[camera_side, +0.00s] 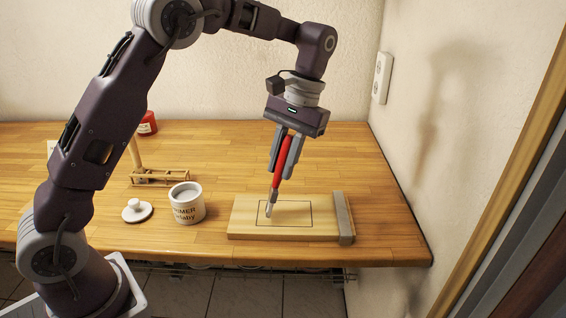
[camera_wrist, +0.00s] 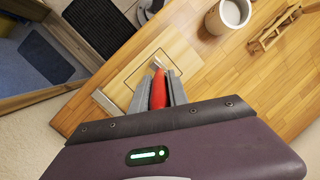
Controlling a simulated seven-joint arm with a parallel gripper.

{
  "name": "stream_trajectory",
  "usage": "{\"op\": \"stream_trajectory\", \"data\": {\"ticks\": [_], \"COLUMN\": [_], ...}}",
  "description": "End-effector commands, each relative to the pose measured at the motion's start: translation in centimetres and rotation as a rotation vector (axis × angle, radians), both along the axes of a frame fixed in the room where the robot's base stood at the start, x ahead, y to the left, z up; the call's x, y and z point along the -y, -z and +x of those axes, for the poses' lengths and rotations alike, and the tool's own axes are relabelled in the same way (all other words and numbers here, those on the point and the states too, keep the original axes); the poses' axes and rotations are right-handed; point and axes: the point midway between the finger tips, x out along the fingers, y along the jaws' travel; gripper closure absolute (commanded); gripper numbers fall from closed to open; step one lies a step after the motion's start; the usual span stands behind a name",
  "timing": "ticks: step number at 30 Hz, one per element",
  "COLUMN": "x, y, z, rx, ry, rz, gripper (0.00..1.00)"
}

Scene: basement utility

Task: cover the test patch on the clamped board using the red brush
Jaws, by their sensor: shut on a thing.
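My gripper (camera_side: 285,157) is shut on the red brush (camera_side: 281,163), which points down with a slight tilt. The brush's pale bristle end is at the left part of the outlined test patch (camera_side: 290,215); I cannot tell whether it touches. The clamped board (camera_side: 240,231) lies near the table's front edge, with a grey clamp bar (camera_side: 343,217) across its right end. In the wrist view the red brush (camera_wrist: 158,90) sits between the fingers, its tip over the outlined patch (camera_wrist: 150,72). A white primer pot (camera_side: 187,207) stands open left of the board, with pale paint inside.
A white lid (camera_side: 137,210) with a knob lies left of the pot. A wooden rack (camera_side: 160,176) stands behind it, and a red container (camera_side: 148,123) is at the back. The wall closes off the right side. The table behind the board is clear.

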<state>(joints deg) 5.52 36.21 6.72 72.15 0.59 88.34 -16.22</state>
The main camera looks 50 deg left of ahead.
Motion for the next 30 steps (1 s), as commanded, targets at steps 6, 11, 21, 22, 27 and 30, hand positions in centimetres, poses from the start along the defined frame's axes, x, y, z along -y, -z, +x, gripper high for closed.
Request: {"op": "stream_trajectory", "data": {"ticks": [6,11,21,22,27,30], "x": [0.0,0.0,0.0,0.0,0.0,0.0], "y": [0.1,0.3,0.8,0.9,1.1,1.1], "z": [0.0,0.0,0.0,0.0,0.0,0.0], "rx": [0.0,0.0,-0.001,0.0,0.001,0.0], "ry": [0.0,0.0,-0.001,-0.001,-0.001,-0.001], "rz": [0.0,0.0,0.001,0.0,0.001,0.0], "gripper": [1.0,1.0,1.0,1.0,1.0,1.0]}}
